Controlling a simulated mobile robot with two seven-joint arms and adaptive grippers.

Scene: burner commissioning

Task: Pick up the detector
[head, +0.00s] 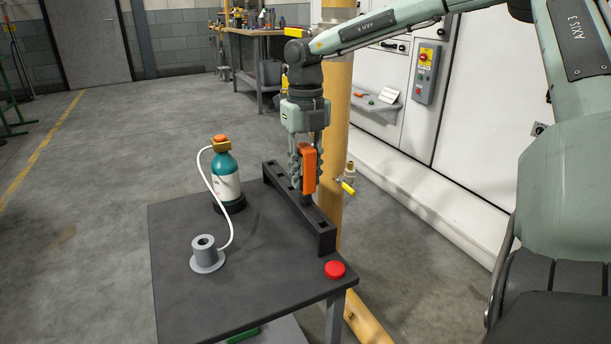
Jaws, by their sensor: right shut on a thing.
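The detector (309,172) is an orange upright handheld body with a dark lower end. It stands at the long black rack (322,227) along the right side of the small dark table (185,290). My right gripper (308,172) points down from above and is shut on the detector, with its fingers around it. The detector's lower end is at the rack's top; I cannot tell whether it still touches the rack. My left gripper is not in view.
A teal bottle (225,178) with a white hose stands on the table's back left. A grey flanged cup (206,252) and a red button (335,269) are also on the table. A yellow pipe (336,110) with a yellow-handled valve (348,186) rises close behind the gripper.

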